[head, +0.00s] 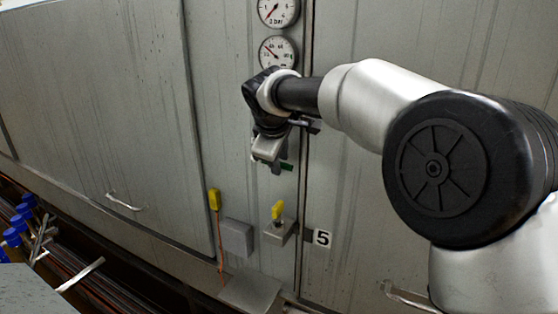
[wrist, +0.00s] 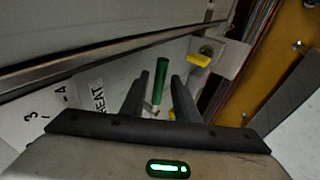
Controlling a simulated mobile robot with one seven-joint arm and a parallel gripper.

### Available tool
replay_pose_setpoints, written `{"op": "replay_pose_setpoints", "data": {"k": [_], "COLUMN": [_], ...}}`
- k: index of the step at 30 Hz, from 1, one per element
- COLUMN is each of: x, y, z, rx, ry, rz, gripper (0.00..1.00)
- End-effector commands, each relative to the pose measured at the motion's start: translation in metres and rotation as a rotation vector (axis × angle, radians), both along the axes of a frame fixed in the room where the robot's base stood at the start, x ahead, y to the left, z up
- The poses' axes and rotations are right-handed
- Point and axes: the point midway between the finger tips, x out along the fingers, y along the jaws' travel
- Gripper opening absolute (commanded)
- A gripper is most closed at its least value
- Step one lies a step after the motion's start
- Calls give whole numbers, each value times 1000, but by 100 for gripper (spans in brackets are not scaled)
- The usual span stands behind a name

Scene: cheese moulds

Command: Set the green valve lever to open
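The green valve lever (wrist: 161,80) shows in the wrist view as a green bar on a pale metal stem, between my two dark fingers. My gripper (wrist: 159,76) is open, with one finger on each side of the lever and visible gaps, so it does not grip it. In the head view my gripper (head: 268,158) is at the grey panel below the gauges. Only a small green bit of the lever (head: 287,166) shows there, and my gripper hides the rest. I cannot tell the lever's exact setting.
Two round gauges (head: 277,50) sit above my gripper. Below are a yellow lever (head: 277,210) on a small grey box, a yellow piece (head: 214,200) on an orange cord and a "5" label (head: 322,238). A door handle (head: 123,202) sticks out at left.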

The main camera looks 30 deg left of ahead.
Motion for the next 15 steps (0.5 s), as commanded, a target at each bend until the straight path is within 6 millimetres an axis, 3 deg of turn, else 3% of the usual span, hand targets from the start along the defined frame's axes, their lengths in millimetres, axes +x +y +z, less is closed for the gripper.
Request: {"op": "replay_pose_setpoints", "data": {"k": [10,15], "x": [-1,-11], "y": [0,-3], "z": [2,17], "rx": [1,3], "ry": [0,-3], "rz": [-1,0], "gripper": [32,32]}}
